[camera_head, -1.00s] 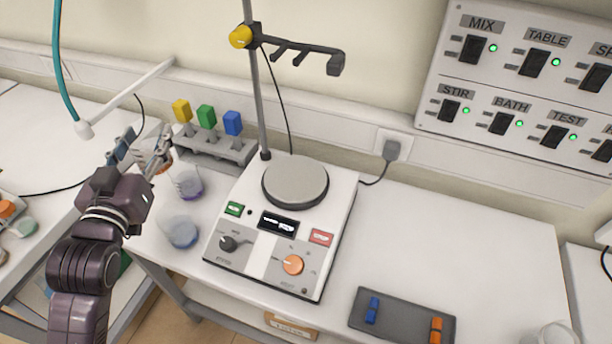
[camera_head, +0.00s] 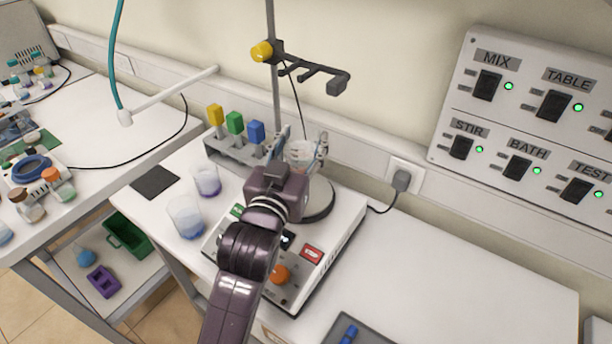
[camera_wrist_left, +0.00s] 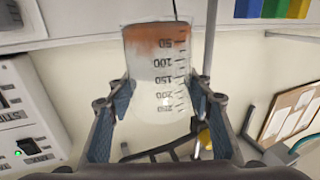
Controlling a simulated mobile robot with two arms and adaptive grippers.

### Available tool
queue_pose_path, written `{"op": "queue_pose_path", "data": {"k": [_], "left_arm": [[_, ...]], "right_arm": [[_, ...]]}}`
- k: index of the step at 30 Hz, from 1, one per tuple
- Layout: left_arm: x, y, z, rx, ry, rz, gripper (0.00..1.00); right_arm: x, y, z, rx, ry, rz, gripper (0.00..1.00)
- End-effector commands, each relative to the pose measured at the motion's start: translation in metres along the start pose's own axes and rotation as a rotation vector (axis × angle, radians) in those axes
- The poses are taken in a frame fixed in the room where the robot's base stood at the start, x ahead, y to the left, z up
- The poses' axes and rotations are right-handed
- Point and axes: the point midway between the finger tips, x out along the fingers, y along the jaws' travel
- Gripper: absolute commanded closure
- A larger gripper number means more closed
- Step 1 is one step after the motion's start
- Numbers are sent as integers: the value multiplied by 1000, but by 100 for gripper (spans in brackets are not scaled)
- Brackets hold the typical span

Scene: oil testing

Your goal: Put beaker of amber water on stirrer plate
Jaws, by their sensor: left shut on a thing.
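My left gripper (camera_head: 302,146) is shut on a clear graduated beaker (camera_head: 299,153) with amber liquid. The beaker fills the middle of the left wrist view (camera_wrist_left: 158,85), between the two fingers; that view is upside down, with the amber at the beaker's base. The stirrer's round grey plate (camera_head: 321,200) shows partly, just below and right of the gripper. The beaker appears above or over the plate's far side; my gripper hides its base, so I cannot tell whether it touches. My right gripper is not in view.
Two beakers with bluish-purple liquid (camera_head: 206,180) (camera_head: 186,218) stand left of the stirrer. A grey rack (camera_head: 228,152) with coloured blocks is behind them. A stand rod with clamp arm (camera_head: 318,75) rises behind the plate.

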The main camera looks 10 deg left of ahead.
Motion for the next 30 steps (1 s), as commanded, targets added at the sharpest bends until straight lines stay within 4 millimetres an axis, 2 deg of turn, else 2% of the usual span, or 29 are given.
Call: {"op": "queue_pose_path", "data": {"k": [3,8,14,27,28,30], "left_arm": [[-1,0,20,1,0,0,85],[0,-1,34,0,2,-1,85],[0,0,61,-1,2,0,85],[0,-1,70,-1,4,0,85],[0,-1,70,-1,1,0,50],[0,-1,70,-1,1,0,42]], "right_arm": [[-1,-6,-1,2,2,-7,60],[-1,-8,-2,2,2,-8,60],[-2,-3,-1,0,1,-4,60],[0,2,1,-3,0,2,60],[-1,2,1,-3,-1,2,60],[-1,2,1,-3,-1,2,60]]}}
